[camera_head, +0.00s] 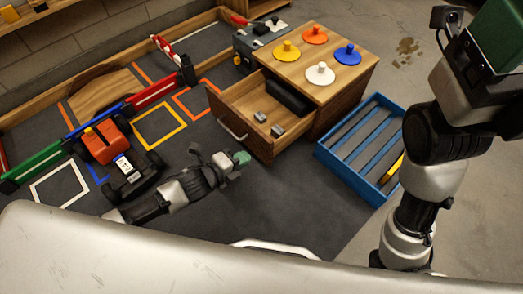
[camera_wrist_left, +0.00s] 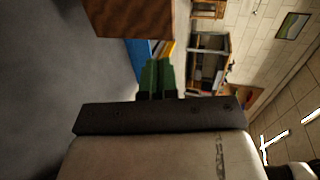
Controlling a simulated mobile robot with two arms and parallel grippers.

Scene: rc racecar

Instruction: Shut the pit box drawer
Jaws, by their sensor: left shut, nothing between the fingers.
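The wooden pit box (camera_head: 345,85) stands at the upper middle of the head view, with coloured knobs on top. Its drawer (camera_head: 262,146) is pulled out toward the lower left, with dark items inside and a metal handle (camera_head: 232,129) on its front. My left gripper (camera_head: 243,158) is shut and empty, its green fingertips just below the drawer front and handle; I cannot tell whether they touch. In the left wrist view the shut green fingers (camera_wrist_left: 158,76) point toward a brown wooden part at the top. My right arm rises at the right; its green end (camera_head: 498,35) is cut off.
A blue slatted crate (camera_head: 330,156) stands on the floor right of the drawer. An orange and black racecar (camera_head: 105,142) sits at the left among coloured floor squares and barriers. A grey toolbox (camera_head: 258,38) stands behind the drawer. The dark mat below the drawer has clear room.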

